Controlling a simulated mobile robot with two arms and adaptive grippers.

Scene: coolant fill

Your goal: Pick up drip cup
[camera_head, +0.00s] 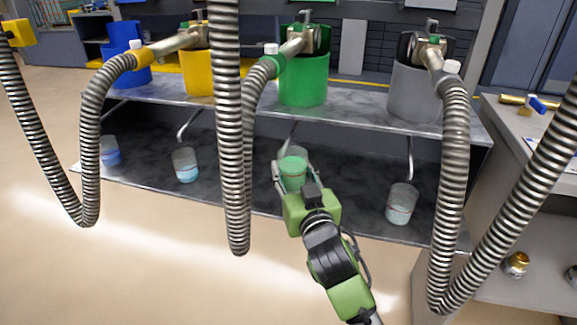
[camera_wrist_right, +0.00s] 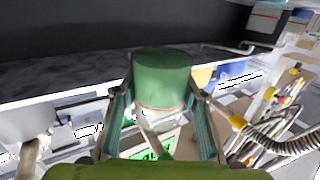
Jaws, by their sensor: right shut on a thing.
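A clear drip cup with green contents (camera_head: 292,170) is under the green container, near the end of its drain pipe. My right gripper (camera_head: 293,178) is shut around this cup, one finger on each side. In the right wrist view the green cup (camera_wrist_right: 162,80), with a thin red line, sits between the two fingers (camera_wrist_right: 160,118). I cannot tell whether its base touches the lower shelf. Other clear cups with bluish or pale contents stand on the shelf: two to the left (camera_head: 186,166) (camera_head: 110,151) and one to the right (camera_head: 401,204). My left gripper is not in view.
Blue (camera_head: 124,50), yellow (camera_head: 197,72), green (camera_head: 304,80) and grey (camera_head: 414,92) containers stand on the upper shelf (camera_head: 345,108). Ribbed hoses (camera_head: 232,150) hang in front of the dark lower shelf (camera_head: 345,205). A side table (camera_head: 530,125) stands at right.

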